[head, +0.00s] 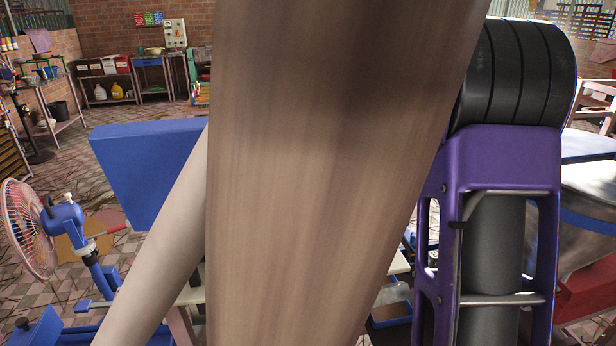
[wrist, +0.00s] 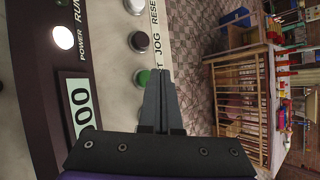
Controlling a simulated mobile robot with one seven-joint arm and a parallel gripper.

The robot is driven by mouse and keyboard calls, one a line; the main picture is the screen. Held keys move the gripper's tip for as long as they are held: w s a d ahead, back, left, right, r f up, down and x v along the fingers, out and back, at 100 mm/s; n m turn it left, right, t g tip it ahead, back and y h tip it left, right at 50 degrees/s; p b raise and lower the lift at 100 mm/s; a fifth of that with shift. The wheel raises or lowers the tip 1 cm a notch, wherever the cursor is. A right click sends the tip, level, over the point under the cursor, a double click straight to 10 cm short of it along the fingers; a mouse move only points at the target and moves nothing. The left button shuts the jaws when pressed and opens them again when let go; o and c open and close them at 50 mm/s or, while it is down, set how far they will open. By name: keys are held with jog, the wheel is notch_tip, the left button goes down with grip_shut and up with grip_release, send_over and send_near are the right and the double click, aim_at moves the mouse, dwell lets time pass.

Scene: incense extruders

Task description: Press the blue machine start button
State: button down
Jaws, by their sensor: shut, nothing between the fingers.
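In the wrist view, a control panel (wrist: 107,84) fills the left side, turned sideways. A green button (wrist: 142,77) sits beside a label whose visible end reads "T"; the rest is hidden by my gripper. My gripper (wrist: 160,76) is shut and empty. Its fingertips overlap the green button's right edge; I cannot tell whether they touch it. In the head view, a blue machine part (head: 150,165) shows at left; the panel and gripper are hidden there.
A lit POWER lamp (wrist: 64,37) and a display reading "00" (wrist: 81,104) are on the panel. A wooden rack (wrist: 238,100) stands beyond it on a tiled floor. In the head view, a pedestal fan (head: 30,230) stands left, and a large brown surface blocks the middle.

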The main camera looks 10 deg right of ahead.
aim_at(313, 177)
jog(key=shift+f, duration=0.35)
jog(key=shift+f+b, duration=0.5)
jog(key=shift+f, duration=0.05)
dwell(0.5)
jog(key=shift+r, duration=0.1)
jog(key=shift+r+p, duration=0.85)
jog(key=shift+r, duration=0.1)
notch_tip(313, 177, up, 5)
jog(key=p, duration=0.3)
jog(key=shift+p, duration=0.3)
